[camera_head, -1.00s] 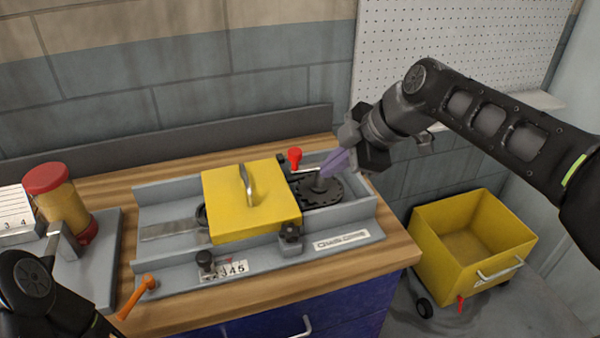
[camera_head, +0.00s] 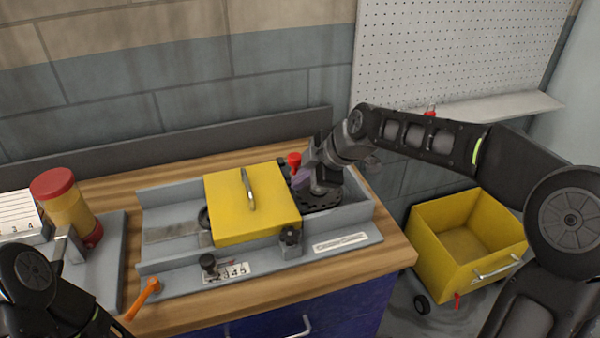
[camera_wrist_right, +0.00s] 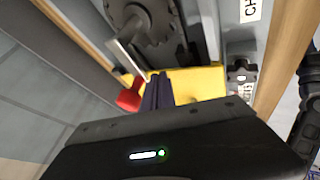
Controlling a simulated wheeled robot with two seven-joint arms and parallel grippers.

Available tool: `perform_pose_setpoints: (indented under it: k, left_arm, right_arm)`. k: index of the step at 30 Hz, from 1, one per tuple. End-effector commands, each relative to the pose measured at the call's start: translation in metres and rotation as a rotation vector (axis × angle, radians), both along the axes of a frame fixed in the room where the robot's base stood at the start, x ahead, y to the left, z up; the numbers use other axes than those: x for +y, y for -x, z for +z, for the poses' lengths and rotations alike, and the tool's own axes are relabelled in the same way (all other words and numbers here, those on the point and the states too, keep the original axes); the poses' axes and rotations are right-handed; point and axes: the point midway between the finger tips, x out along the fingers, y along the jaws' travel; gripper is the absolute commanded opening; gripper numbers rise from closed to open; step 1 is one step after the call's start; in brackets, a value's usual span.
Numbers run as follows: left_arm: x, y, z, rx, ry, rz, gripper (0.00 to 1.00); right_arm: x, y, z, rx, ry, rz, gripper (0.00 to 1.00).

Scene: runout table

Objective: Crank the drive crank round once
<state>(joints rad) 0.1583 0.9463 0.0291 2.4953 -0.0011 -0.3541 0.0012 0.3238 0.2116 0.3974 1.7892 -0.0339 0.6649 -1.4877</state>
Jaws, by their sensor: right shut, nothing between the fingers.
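The drive crank has a red knob (camera_head: 294,160), at the back right of the grey bed beside the yellow cover (camera_head: 240,222). In the right wrist view, the red knob (camera_wrist_right: 128,98) stands at the end of a grey crank arm (camera_wrist_right: 126,55) that runs to a dark toothed wheel (camera_wrist_right: 147,22). My right gripper (camera_head: 299,178) is shut and empty, its purple fingers right by the knob. In the wrist view its fingertips (camera_wrist_right: 157,80) lie just right of the knob; whether they touch it I cannot tell. My left gripper is out of view.
The bed sits on a wooden bench (camera_head: 395,247). A red-capped jar (camera_head: 68,208) and an orange handle (camera_head: 144,295) are at the left. A yellow wheeled bin (camera_head: 445,262) stands on the floor at the right. A pegboard (camera_head: 460,60) and shelf (camera_head: 500,108) are behind.

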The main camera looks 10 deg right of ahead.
Motion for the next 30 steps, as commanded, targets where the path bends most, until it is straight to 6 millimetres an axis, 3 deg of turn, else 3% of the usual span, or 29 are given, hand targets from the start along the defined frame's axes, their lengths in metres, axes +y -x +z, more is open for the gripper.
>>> perform_pose_setpoints:
  k: [30]
  left_arm:
    - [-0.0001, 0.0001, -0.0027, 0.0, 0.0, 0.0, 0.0]
  right_arm:
    - [0.0028, -0.0097, -0.0009, 0.001, 0.0, 0.0, 0.0]
